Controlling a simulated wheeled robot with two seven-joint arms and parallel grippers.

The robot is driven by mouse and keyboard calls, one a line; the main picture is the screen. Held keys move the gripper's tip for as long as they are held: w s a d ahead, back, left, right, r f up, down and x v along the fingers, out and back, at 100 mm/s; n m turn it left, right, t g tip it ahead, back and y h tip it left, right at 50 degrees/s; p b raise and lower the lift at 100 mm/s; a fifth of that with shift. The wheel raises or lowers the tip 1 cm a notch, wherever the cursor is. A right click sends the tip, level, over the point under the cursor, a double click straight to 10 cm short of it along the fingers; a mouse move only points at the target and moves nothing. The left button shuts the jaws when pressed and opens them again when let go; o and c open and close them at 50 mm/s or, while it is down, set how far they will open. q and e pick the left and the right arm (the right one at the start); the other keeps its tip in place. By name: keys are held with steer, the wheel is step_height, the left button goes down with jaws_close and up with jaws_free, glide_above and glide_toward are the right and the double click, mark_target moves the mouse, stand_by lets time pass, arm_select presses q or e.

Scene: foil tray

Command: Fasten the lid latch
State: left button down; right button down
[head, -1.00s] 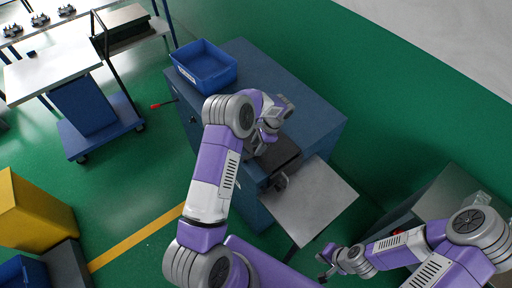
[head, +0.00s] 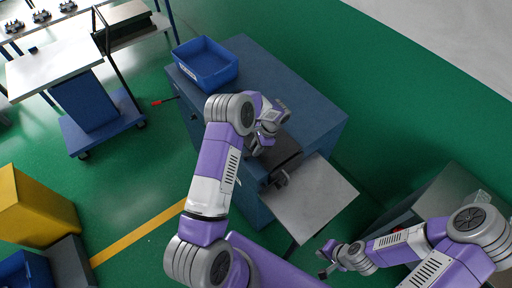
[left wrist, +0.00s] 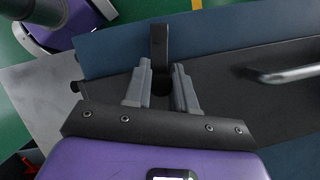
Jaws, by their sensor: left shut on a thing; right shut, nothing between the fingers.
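In the left wrist view, my left gripper (left wrist: 162,72) has its two grey fingers closed on an upright black bar, the latch lever (left wrist: 160,43). The lever stands at the edge of a dark lid or panel (left wrist: 230,95). In the head view, my left gripper (head: 255,148) is low over the dark box (head: 284,153) on the blue cabinet, and my arm partly hides the latch there. A dark fitting (head: 280,179) shows at the box's near edge. My right gripper (head: 324,261) is shut and empty, below the grey plate, away from the box.
A blue bin (head: 205,64) stands on the blue cabinet (head: 310,113). A grey plate (head: 312,200) juts out at the cabinet's near side. A metal bar handle (left wrist: 285,73) lies right of the latch. A trolley (head: 85,105) stands on the left, with green floor between.

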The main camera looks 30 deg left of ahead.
arm_select(q)
steer(key=shift+w+a+f+n+b, duration=0.2)
steer(key=shift+a+n+b, duration=0.25)
steer(key=shift+b, duration=0.3)
steer(key=shift+w+a+r+n+h+b, duration=0.1)
steer(key=shift+r+n+h+b, duration=0.1)
steer(key=shift+n+h+b, duration=0.3)
steer(key=c, duration=1.2)
jaws_free()
steer(key=shift+a, duration=0.1)
steer(key=shift+o, duration=0.7)
